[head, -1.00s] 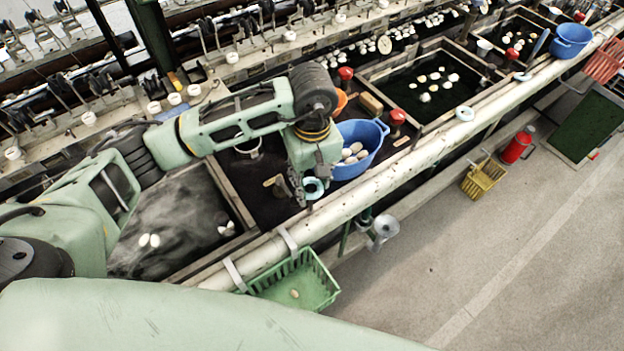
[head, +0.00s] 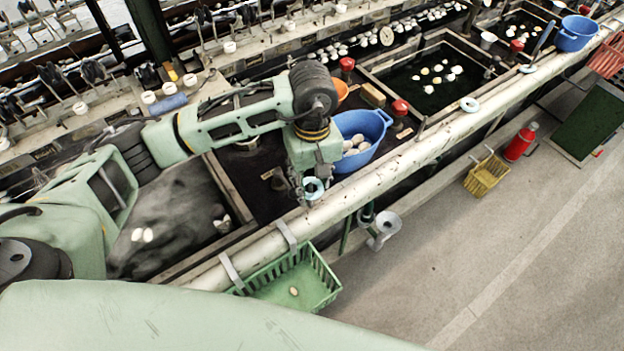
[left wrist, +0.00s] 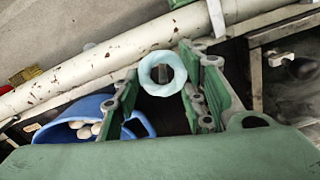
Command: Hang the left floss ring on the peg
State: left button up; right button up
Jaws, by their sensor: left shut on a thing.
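My left gripper (head: 308,184) is shut on a pale blue floss ring (head: 313,195), above the near edge of the basins beside the long pale pipe. In the left wrist view the ring (left wrist: 146,72) stands between the two fingers (left wrist: 163,82), its open hole facing the camera. A second pale ring (head: 469,104) lies farther right along the pipe's edge. A thin dark upright stick (head: 421,125) stands between the two rings, by the pipe; I cannot tell for sure that it is the peg. My right gripper is not in view.
A blue basin of cocoons (head: 375,126) stands just right of my gripper, near a red knob (head: 399,107). The pale pipe (head: 365,181) runs along the front. A green basket (head: 322,283) hangs below it. A yellow basket (head: 484,178) and red canister (head: 518,145) stand beyond open floor.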

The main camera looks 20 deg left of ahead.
pick_arm(q)
jog(key=o, duration=0.8)
jog(key=r, duration=1.2)
jog(key=shift+w, duration=0.2)
jog(key=shift+f, duration=0.1)
